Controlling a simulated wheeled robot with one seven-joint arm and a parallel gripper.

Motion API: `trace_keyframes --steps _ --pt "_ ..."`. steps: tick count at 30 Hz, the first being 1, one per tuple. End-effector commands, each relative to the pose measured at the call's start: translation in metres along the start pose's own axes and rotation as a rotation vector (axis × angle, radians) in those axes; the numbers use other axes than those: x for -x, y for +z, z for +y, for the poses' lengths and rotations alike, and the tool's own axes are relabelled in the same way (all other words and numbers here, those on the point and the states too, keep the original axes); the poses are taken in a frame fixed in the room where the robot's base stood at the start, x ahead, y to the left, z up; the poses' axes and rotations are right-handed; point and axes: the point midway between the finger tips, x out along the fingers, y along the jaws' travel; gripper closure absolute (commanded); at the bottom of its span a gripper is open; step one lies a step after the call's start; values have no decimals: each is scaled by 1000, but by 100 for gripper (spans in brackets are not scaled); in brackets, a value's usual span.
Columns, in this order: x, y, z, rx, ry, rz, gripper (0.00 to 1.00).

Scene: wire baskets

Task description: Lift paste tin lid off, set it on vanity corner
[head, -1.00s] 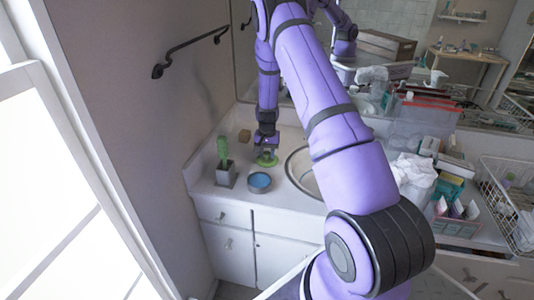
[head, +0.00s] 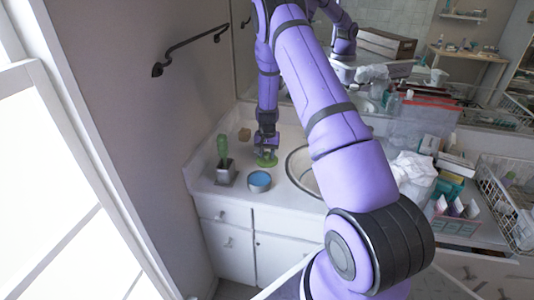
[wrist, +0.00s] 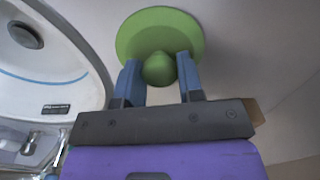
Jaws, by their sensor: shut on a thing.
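The green lid (wrist: 160,35) is a round disc with a knob in the wrist view. My gripper (wrist: 159,68) has its two blue fingers on either side of the knob and is shut on it. In the head view the green lid (head: 266,161) is at my gripper (head: 267,150), low over the vanity top (head: 240,198), left of the sink. Whether it touches the counter I cannot tell. The open paste tin (head: 259,182), round with a blue inside, stands nearer the counter's front edge, apart from the lid.
A grey holder with a green brush (head: 225,170) stands left of the tin. A small brown block (head: 244,135) is at the back. The sink (head: 303,168) lies to the right. Boxes and a wire basket (head: 505,190) are at the far right.

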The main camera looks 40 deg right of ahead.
Motion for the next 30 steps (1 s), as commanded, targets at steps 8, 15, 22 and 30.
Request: trace_keyframes --steps 8,15,22,30 --pt "-2 0 0 0 0 0 99" --pt "-2 0 0 0 0 0 40" --pt "-2 0 0 0 0 0 35" --pt "-2 0 0 0 0 0 35"
